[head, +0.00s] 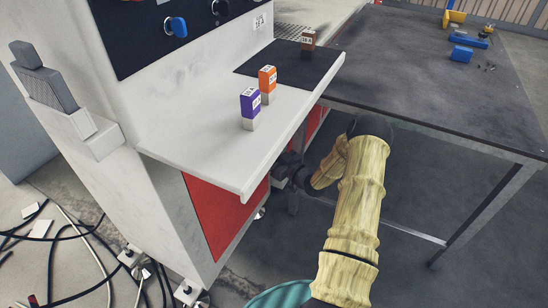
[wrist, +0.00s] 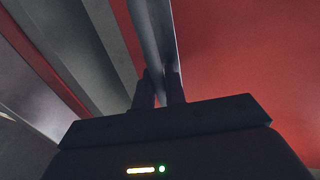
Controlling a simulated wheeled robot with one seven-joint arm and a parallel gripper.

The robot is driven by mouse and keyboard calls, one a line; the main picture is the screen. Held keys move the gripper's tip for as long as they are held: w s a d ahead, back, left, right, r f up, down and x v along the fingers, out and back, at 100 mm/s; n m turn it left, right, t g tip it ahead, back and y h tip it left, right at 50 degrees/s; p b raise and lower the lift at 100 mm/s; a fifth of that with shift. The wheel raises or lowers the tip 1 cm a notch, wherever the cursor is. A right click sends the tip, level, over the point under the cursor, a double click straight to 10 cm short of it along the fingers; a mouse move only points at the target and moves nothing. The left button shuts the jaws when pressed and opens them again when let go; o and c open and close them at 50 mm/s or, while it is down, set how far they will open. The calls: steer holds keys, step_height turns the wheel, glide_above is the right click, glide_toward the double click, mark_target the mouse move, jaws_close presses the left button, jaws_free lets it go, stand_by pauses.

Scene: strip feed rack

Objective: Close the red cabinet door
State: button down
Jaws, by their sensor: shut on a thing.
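The red cabinet door (wrist: 240,70) fills the right of the wrist view as a large red panel. A narrow upright grey bar (wrist: 150,35) runs along its left side. I cannot tell whether it is a handle or the door's edge. My gripper (wrist: 160,85) is shut on this bar, a dark finger on each side. In the head view, red panels of the cabinet (head: 225,215) show under the white counter, and my gripper (head: 290,170) is beside them, partly hidden under the counter's edge. How far the door stands open is hard to tell.
A dark table (head: 420,80) with metal legs stands to the right. Cables (head: 85,250) lie on the floor at left.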

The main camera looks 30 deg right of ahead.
steer(key=shift+w+a, duration=0.3)
steer(key=shift+w, duration=0.35)
steer(key=shift+w+a+r, duration=0.15)
steer(key=shift+a, duration=0.15)
steer(key=c, duration=1.8)
jaws_free()
steer(key=shift+d, duration=0.2)
steer(key=shift+a, duration=0.15)
steer(key=shift+s, duration=0.2)
steer(key=shift+s, duration=0.2)
steer(key=shift+d+f+p+v, duration=0.15)
steer(key=shift+p+v, duration=1)
steer(key=shift+v, duration=3.2)
steer(key=shift+d+f+p+v, duration=0.1)
steer(key=shift+p+v, duration=1.05)
steer(key=shift+v, duration=3.15)
